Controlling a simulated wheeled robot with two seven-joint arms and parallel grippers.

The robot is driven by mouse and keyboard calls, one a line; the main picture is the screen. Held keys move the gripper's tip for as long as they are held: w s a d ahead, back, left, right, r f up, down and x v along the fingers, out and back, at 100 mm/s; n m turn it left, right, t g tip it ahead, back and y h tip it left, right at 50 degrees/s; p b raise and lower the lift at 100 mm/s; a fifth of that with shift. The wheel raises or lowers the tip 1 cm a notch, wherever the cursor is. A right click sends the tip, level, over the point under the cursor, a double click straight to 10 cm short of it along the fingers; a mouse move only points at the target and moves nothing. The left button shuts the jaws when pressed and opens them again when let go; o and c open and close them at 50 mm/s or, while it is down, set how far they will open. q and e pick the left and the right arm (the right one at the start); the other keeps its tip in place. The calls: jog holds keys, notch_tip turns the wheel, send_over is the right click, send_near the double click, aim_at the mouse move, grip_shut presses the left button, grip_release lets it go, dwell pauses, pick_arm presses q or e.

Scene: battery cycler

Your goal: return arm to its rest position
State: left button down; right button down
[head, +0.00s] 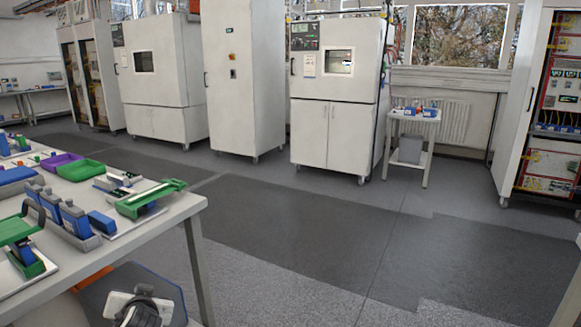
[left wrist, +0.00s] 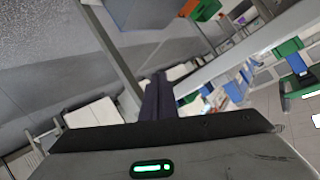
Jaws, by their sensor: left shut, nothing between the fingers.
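My left gripper (left wrist: 158,80) shows in the left wrist view as dark fingers closed together, with nothing between them. It is apart from the table and appears tilted relative to the room, with the table's pale edge running diagonally past it. In the head view its fingers cannot be made out. My right gripper is in neither view.
A white table (head: 187,207) at left carries a green fixture (head: 150,197), blue cells in a grey holder (head: 75,217) and a green tray (head: 80,170). White cabinets (head: 335,95) line the back. A small side table (head: 412,122) stands right. The floor between is clear.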

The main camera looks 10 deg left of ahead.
pick_arm(q)
jog(key=s+d+f+m+h, duration=0.4)
jog(key=s+d+f+h, duration=0.2)
jog(key=s+d+f, duration=1)
jog(key=s+d+f+h, duration=0.2)
jog(key=s+d, duration=0.4)
jog(key=s, duration=0.2)
jog(key=s+d+f+g+h, duration=0.1)
jog(key=s+d+f+h, duration=0.1)
jog(key=s+d, duration=0.4)
jog(key=shift+s+f, duration=0.45)
jog(key=shift+s, duration=0.5)
jog(key=shift+a, duration=0.15)
